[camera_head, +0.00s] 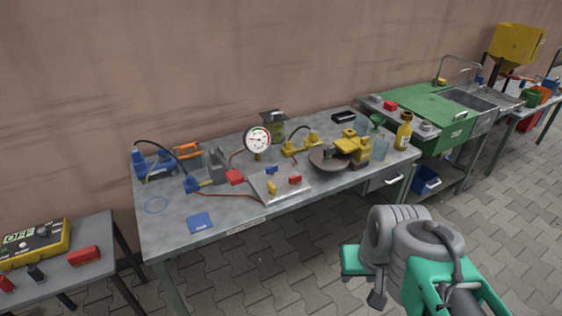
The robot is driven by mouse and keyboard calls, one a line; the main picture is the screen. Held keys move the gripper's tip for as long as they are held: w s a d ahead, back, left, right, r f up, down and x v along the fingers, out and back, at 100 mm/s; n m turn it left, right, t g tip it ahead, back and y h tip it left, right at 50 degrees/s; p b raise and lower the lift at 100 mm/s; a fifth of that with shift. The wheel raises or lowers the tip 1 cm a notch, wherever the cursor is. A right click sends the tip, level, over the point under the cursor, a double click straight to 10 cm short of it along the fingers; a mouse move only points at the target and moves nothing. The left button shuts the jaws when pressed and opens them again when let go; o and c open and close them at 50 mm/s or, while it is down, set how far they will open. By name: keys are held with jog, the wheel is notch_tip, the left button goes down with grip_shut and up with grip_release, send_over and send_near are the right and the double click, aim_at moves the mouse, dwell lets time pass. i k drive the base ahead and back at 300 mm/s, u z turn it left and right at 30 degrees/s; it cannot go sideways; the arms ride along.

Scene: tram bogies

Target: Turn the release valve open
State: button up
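On the steel workbench, a metal plate (282,185) carries three small handles: a blue one (271,170), a yellow one (272,187) and a red one (295,180). Left of the plate is a red block-like part (235,177) beside a grey-and-blue fitting (197,184). A round white pressure gauge (257,140) stands behind the plate. I cannot tell which part is the release valve. My grey and teal arm is at the lower right, apart from the bench. A small dark part at its end (377,298) may be my gripper; its fingers are not clear.
A brown disc with a yellow mechanism (340,155), a yellow bottle (403,131) and a green funnel (377,121) crowd the bench's right. A blue mat (200,222) lies front left. A low table (62,270) stands left; a green sink unit (433,110) stands right. Paved floor is clear in front.

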aim_at(294, 180)
jog(key=u, duration=0.55)
jog(key=i, duration=0.9)
jog(key=u, duration=1.4)
jog(key=i, duration=0.45)
jog(key=u, duration=0.4)
